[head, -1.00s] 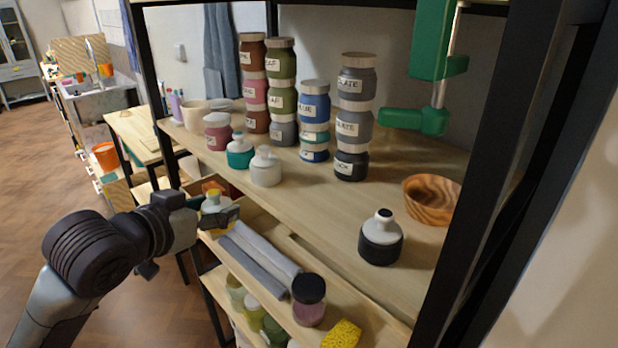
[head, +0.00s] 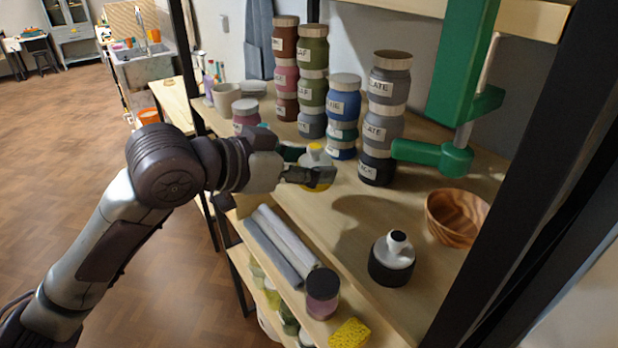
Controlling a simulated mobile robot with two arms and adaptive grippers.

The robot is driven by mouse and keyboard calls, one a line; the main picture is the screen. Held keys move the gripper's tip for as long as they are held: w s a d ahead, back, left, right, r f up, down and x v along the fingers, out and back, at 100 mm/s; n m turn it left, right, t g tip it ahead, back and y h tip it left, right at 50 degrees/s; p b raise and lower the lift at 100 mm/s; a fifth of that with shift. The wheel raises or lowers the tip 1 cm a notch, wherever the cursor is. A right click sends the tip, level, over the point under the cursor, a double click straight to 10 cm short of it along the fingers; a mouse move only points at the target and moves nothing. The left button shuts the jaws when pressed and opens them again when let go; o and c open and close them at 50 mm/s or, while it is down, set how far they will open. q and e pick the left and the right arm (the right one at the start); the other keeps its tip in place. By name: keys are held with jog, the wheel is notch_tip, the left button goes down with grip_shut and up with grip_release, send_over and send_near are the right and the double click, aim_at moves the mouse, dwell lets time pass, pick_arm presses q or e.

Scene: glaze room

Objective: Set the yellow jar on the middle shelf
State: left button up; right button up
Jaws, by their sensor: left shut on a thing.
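My left gripper (head: 312,172) is shut on the yellow jar (head: 316,187), a small bottle with a white shoulder, a yellow cap and a yellow lower body. The fingers cover its middle. The jar looks upright, over the shelf board with the jar stacks, the middle shelf (head: 340,232); I cannot tell whether its base touches the board. Stacked labelled jars stand behind it, with the blue stack (head: 343,105) and the grey stack (head: 386,115) closest. My right gripper is not in view.
A black-and-white bottle (head: 393,262), a wooden bowl (head: 455,216) and a green clamp (head: 436,157) are on the right. The lower shelf has rolled grey cloths (head: 272,248), a dark-lidded jar (head: 322,292) and a yellow sponge (head: 349,333). Bare board lies in front of the stacks.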

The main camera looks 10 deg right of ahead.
aim_at(309, 184)
pick_arm(q)
jog(key=f, duration=0.2)
jog(key=shift+d+f+p, duration=0.2)
jog(key=shift+f+p, duration=0.1)
jog(key=shift+f, duration=0.35)
jog(key=shift+a, duration=0.15)
jog(key=shift+f, duration=0.15)
jog(key=o, duration=1.4)
jog(key=shift+f, duration=0.1)
